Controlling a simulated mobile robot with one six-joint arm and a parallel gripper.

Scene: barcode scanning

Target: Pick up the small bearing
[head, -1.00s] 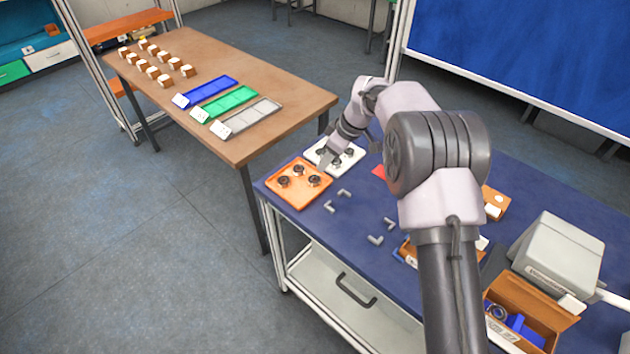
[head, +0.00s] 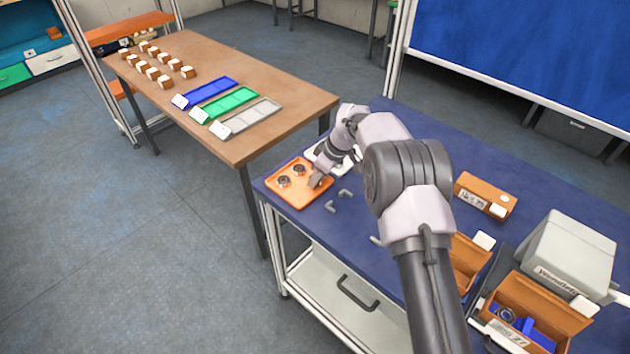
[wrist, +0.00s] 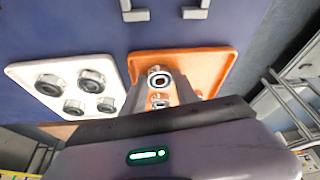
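An orange tray (head: 290,197) near the table's left corner holds dark-centred metal bearings. Two of them, a left bearing (head: 282,183) and a back bearing (head: 299,169), show in the head view. My gripper (head: 317,183) is low over the tray's right side and hides that part. In the wrist view, my gripper (wrist: 159,88) is open, with a bearing (wrist: 159,78) seen between its fingers and another partly hidden below it. Contact cannot be told. A white tray (wrist: 38,98) to the left holds several larger-looking bearings.
Grey angle pieces (head: 331,206) lie on the blue table right of the orange tray. Orange boxes (head: 486,197) and a grey machine (head: 562,265) stand farther right. A brown table (head: 240,80) with blocks and coloured trays stands behind left.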

